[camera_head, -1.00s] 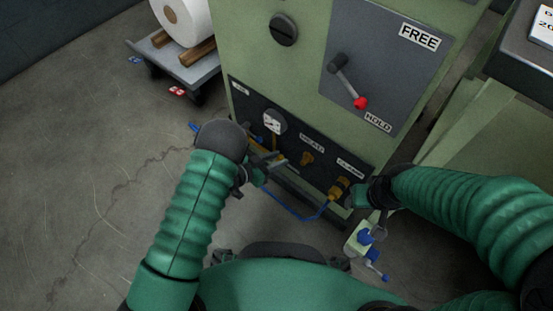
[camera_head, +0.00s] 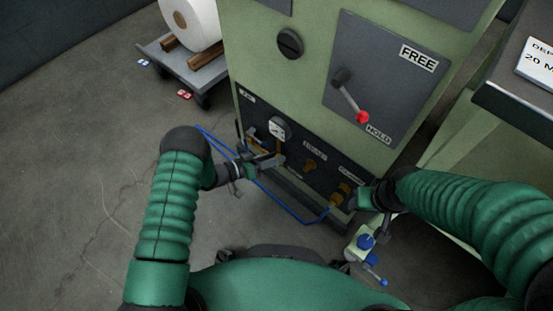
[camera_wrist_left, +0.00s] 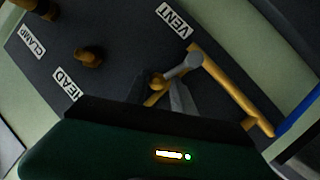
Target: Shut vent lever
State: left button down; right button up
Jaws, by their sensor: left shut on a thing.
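The dark lower panel (camera_head: 305,182) of the green machine carries the vent fitting, with an orange-yellow lever (camera_wrist_left: 228,85) beside the VENT label (camera_wrist_left: 174,20) in the left wrist view. My left gripper (camera_head: 268,161) is at the left part of this panel. My right gripper (camera_head: 366,198) is beside the orange clamp fitting (camera_head: 341,194) at the panel's right end. Its fingers are too small and hidden to read.
An orange head valve (camera_head: 310,165) is mid-panel. A blue hose (camera_head: 286,207) loops below. A red-tipped lever (camera_head: 361,116) points toward HOLD. A cart with a white roll (camera_head: 190,22) stands at back left.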

pick_arm(q)
jog(key=shift+s+a+f+n, duration=0.1)
jog(key=shift+s+f+n, duration=0.05)
jog(key=shift+f+n, duration=0.2)
jog(key=shift+h, duration=0.3)
jog(key=c, duration=1.2)
grip_release()
jog(key=shift+o, duration=0.6)
jog(key=shift+r, duration=0.15)
jog(key=shift+a, duration=0.1)
